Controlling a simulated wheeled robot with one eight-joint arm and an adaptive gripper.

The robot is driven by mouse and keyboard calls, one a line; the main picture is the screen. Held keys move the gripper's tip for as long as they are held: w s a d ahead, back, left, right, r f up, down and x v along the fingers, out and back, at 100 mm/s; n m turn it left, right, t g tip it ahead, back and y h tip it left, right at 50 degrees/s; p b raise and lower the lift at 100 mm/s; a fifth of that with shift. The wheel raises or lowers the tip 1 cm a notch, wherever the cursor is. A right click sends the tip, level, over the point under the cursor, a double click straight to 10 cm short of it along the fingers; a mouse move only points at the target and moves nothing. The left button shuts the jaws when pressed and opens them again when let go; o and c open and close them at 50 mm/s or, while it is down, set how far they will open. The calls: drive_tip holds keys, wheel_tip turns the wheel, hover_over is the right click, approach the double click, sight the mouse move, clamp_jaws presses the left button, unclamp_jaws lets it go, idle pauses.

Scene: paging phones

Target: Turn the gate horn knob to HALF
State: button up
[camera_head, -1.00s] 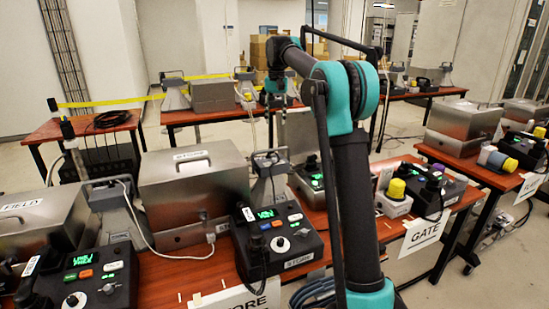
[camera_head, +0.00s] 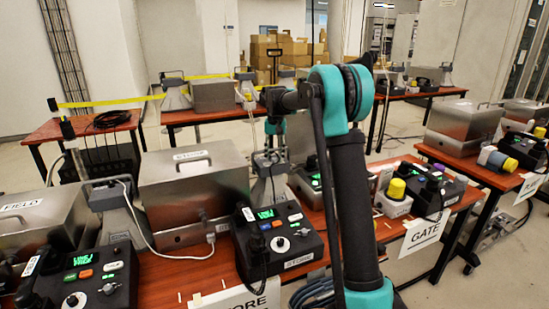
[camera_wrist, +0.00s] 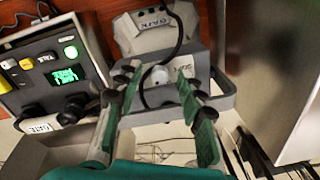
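In the wrist view the grey gate horn (camera_wrist: 160,32) carries a GATE label on its body. On its grey base is a pale round knob (camera_wrist: 160,76), with a small white printed label beside it. A black cable crosses in front of the knob. My gripper (camera_wrist: 158,82) is open, its green-padded fingers to either side of the knob in this view. I cannot tell whether they touch it, and the knob's pointer setting is not readable. In the head view my gripper (camera_head: 273,145) hangs over a grey horn (camera_head: 270,180) between the store box and a phone.
The gate phone (camera_wrist: 42,75), with a lit green display, lies left of the horn in the wrist view. A metal box (camera_wrist: 270,80) stands close on the right. In the head view the store box (camera_head: 195,180) and store phone (camera_head: 275,232) are near.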

drive_tip(key=shift+f, duration=0.35)
drive_tip(key=shift+c, duration=0.3)
clamp_jaws()
drive_tip(key=shift+n, duration=0.4)
drive_tip(key=n, duration=0.3)
drive_tip(key=shift+n, duration=0.3)
drive_tip(key=shift+d+n, duration=0.1)
drive_tip(key=shift+n, duration=1.6)
